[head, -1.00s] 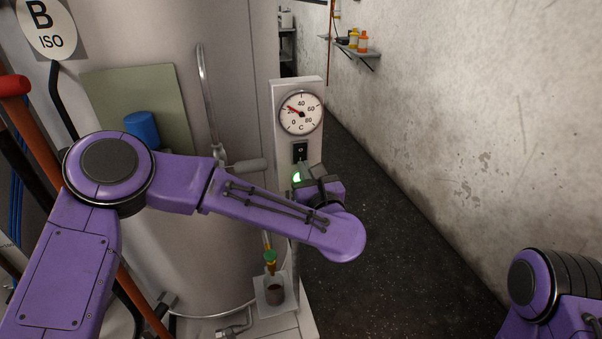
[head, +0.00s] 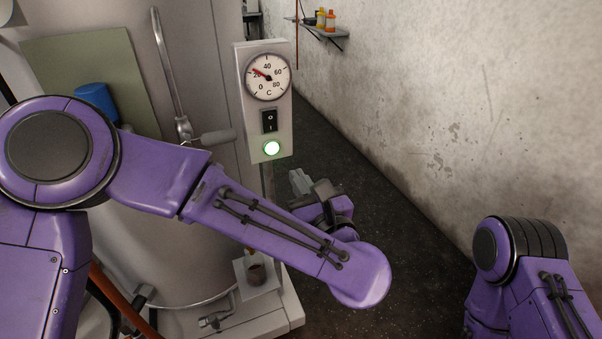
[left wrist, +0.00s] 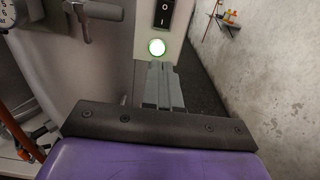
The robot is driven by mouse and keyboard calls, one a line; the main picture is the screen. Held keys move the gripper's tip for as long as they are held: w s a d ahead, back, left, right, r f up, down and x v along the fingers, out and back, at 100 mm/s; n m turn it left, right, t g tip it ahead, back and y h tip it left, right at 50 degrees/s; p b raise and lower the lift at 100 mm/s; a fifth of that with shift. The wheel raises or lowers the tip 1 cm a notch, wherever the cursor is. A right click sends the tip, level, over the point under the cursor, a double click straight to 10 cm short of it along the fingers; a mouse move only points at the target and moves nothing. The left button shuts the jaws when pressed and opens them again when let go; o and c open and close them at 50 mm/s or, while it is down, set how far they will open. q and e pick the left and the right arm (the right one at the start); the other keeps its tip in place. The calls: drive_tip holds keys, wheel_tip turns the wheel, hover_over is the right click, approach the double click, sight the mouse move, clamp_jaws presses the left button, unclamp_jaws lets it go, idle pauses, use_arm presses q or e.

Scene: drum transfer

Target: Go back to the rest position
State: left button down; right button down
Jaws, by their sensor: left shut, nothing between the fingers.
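My left gripper (head: 299,182) is at the end of the purple left arm, just below and right of the gauge panel in the head view. Its grey fingers are together and empty; they also show in the left wrist view (left wrist: 162,88). In the left wrist view the lamp (left wrist: 156,47) shines just beyond the fingertips. My right arm enters at the lower right of the head view; its gripper is out of view.
A large pale drum (head: 160,190) with a metal lever (head: 168,70) stands on the left. A stained wall (head: 430,100) with a bottle shelf (head: 325,33) is on the right. Dark open floor (head: 345,170) lies between them.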

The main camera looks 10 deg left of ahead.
use_arm(q)
wheel_tip(320, 180, down, 8)
drive_tip(key=w+d+m+t+h, duration=0.2)
drive_tip(key=m+h, duration=0.5)
drive_tip(key=m, duration=1.1)
drive_tip(key=s+a+f+m+g+h, duration=0.1)
drive_tip(key=s+a+f+m+g, duration=0.2)
drive_tip(key=f, duration=0.4)
drive_tip(key=s+a+f+m+g, duration=0.1)
drive_tip(key=a+f+m, duration=0.1)
drive_tip(key=f+m, duration=0.35)
drive_tip(key=s+a+f+m+g+h, duration=0.1)
drive_tip(key=s+a+f+m+g, duration=0.2)
drive_tip(key=f, duration=0.5)
drive_tip(key=s+a+f+m+g+y, duration=0.1)
drive_tip(key=s+a+f+m+g, duration=0.1)
drive_tip(key=s+a+f+g, duration=0.2)
drive_tip(key=s+a+f+m+g+y, duration=0.2)
drive_tip(key=s+a+f, duration=0.8)
drive_tip(key=s+a, duration=0.5)
drive_tip(key=s+m+g, duration=0.1)
drive_tip(key=s, duration=0.2)
drive_tip(key=shift+s+f+g+y, duration=0.2)
drive_tip(key=shift+s+g+y, duration=0.1)
drive_tip(key=shift+s+g, duration=0.1)
